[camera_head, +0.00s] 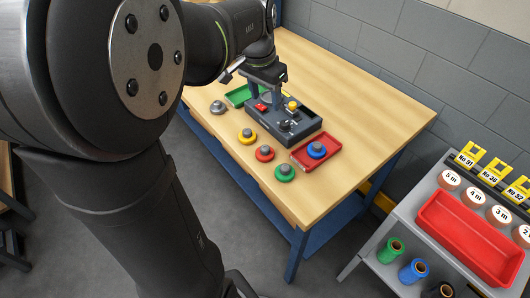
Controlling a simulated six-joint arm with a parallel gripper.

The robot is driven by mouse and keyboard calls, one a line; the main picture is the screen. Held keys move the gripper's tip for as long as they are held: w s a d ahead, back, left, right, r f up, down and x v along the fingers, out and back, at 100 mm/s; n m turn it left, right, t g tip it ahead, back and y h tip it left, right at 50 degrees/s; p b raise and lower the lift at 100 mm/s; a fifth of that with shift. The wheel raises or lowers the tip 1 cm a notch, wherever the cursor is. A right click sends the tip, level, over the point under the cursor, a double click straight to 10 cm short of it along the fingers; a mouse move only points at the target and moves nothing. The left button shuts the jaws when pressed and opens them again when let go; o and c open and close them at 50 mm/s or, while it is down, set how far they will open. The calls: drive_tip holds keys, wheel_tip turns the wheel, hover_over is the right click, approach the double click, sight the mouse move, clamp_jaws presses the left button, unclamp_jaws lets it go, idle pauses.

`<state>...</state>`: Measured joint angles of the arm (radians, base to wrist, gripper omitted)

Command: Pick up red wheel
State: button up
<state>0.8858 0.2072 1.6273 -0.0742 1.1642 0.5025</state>
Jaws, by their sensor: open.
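The red wheel (264,154) lies flat on the wooden table (350,105) near its front edge, with a grey hub on top. It sits between a yellow wheel (247,137) and a green wheel (285,173), apart from both. My gripper (266,100) points down above the dark box behind the wheels, farther back than the red wheel. It is open, and I see nothing held in it. The exact height of its fingertips is hard to tell.
A dark box (285,132) with a red button and yellow knob stands behind the wheels. A red tray (301,157) holds a blue wheel (317,150). A grey wheel (217,107) and green tray (237,96) are left. The table's right side is clear.

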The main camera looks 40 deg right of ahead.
drive_tip(key=a, duration=0.2)
hover_over(265, 148)
drive_tip(key=f, duration=1.1)
drive_tip(key=shift+a+f, duration=0.25)
drive_tip(key=shift+f, duration=0.1)
drive_tip(key=shift+d+f, duration=0.15)
drive_tip(key=shift+f, duration=2.6)
drive_tip(key=c, duration=1.1)
drive_tip(key=shift+r, duration=0.1)
